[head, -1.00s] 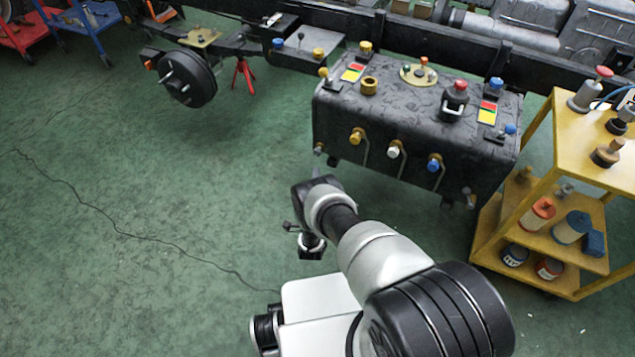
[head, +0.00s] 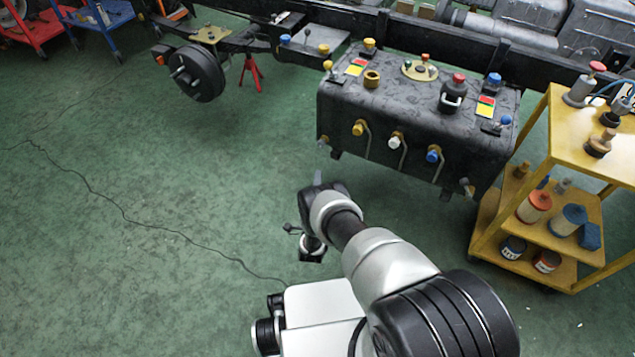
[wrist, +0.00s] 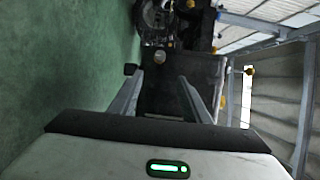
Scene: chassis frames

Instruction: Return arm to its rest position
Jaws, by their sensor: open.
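My arm (head: 385,265) reaches up from the lower right of the head view, bent over the green floor in front of the dark tank (head: 350,108). The forearm end stands apart from the tank, with floor showing between them. In the wrist view my gripper (wrist: 161,77) is open, with its two grey fingers spread apart and nothing between them. Beyond the fingers a dark surface, perhaps the tank, fills the middle.
A yellow cart (head: 566,132) with cans and bottles stands at the right, close to the tank. A dark frame rail (head: 530,65) runs along the back. A wheel hub (head: 197,73) and red stand (head: 250,72) are behind left. The floor (head: 120,230) at left is clear.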

